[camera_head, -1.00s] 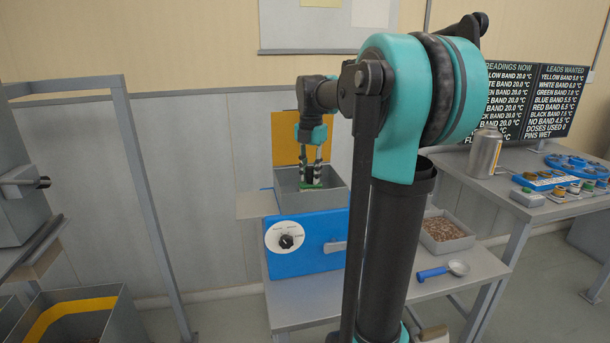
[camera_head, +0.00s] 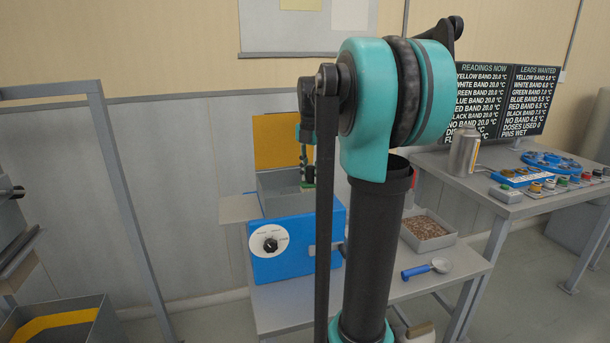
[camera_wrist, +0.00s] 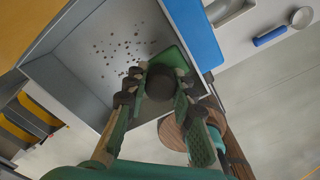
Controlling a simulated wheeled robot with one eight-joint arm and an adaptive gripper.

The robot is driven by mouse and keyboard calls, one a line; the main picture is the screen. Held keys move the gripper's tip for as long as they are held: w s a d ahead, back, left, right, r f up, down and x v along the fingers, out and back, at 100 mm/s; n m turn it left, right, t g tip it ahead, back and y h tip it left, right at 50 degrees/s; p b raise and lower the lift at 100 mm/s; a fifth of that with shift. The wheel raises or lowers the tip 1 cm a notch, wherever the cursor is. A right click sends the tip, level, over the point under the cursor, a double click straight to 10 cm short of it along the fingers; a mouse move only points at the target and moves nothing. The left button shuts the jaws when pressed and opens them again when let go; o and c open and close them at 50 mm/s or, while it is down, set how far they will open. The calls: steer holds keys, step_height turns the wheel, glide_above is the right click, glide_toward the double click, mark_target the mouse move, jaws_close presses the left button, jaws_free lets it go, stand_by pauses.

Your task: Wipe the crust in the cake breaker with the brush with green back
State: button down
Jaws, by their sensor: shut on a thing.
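The cake breaker (camera_head: 290,255) is a blue box with a white dial and an open grey hopper on top; its orange-yellow lid (camera_head: 275,140) stands up behind. In the wrist view, dark specks of crust (camera_wrist: 125,49) are scattered on the hopper floor (camera_wrist: 88,68). My gripper (camera_head: 307,172) is shut on the brush, whose green back (camera_wrist: 173,58) and dark round grip (camera_wrist: 160,82) show between the fingers. The brush is inside the hopper near one wall, to the right of most specks. Its bristles are hidden, so contact with the floor cannot be told.
A tray of brown granules (camera_head: 428,229) and a blue-handled scoop (camera_head: 427,268) lie right of the breaker. A spray can (camera_head: 463,152) stands on the right bench. A grey frame (camera_head: 125,190) and a bin (camera_head: 65,322) are at left.

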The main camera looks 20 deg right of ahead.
steer(key=shift+d, duration=0.25)
steer(key=shift+w+r, duration=0.1)
steer(key=shift+w, duration=0.7)
steer(key=shift+w+a+r, duration=0.5)
steer(key=shift+w+a, duration=0.05)
steer(key=shift+a, duration=1.55)
steer(key=shift+w+a+r, duration=0.45)
steer(key=shift+w+a, duration=0.1)
steer(key=shift+a, duration=1.6)
steer(key=shift+w+a+r, duration=0.5)
steer(key=shift+w+a, duration=0.05)
steer(key=shift+a, duration=1.55)
stand_by(0.8)
